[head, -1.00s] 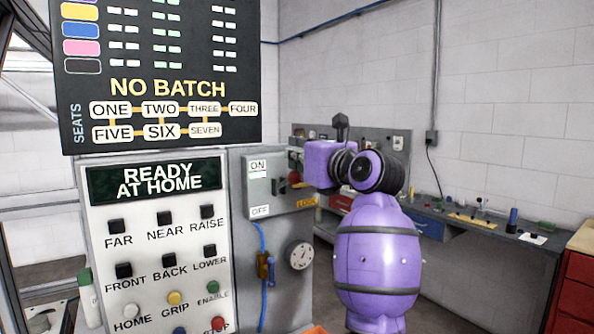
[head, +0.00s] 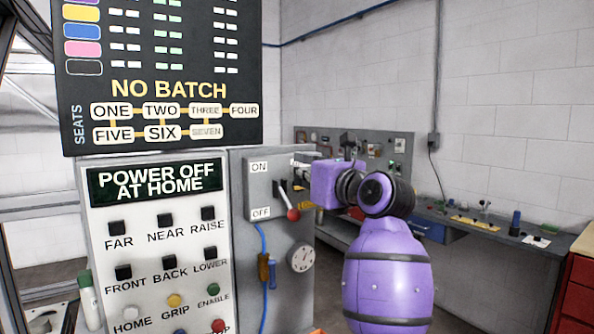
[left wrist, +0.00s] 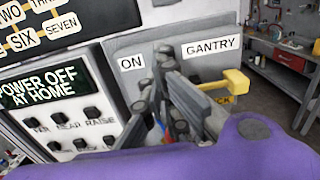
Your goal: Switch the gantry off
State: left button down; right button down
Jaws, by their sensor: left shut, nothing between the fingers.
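The grey switch box (head: 262,190) has ON at its top and OFF at its bottom. Its red-knobbed lever (head: 293,214) points down, with the knob level with OFF. The control panel's display (head: 157,180) reads "POWER OFF AT HOME"; the display also shows in the left wrist view (left wrist: 42,88). My left gripper (head: 300,178) is at the box's upper right, above the red knob, partly hidden by my purple wrist. In the left wrist view its shut, empty fingers (left wrist: 166,88) are in front of the box, below the GANTRY label. My right gripper is not in view.
A yellow handle (left wrist: 235,82) sticks out at the box's right side. A gauge (head: 301,257) and a blue cable (head: 264,245) are below the box. A workbench (head: 480,232) runs along the back wall, with a red cabinet (head: 578,285) at right.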

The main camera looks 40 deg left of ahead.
pick_arm(q)
jog(key=v, duration=0.7)
jog(key=shift+s, duration=0.1)
dwell(0.6)
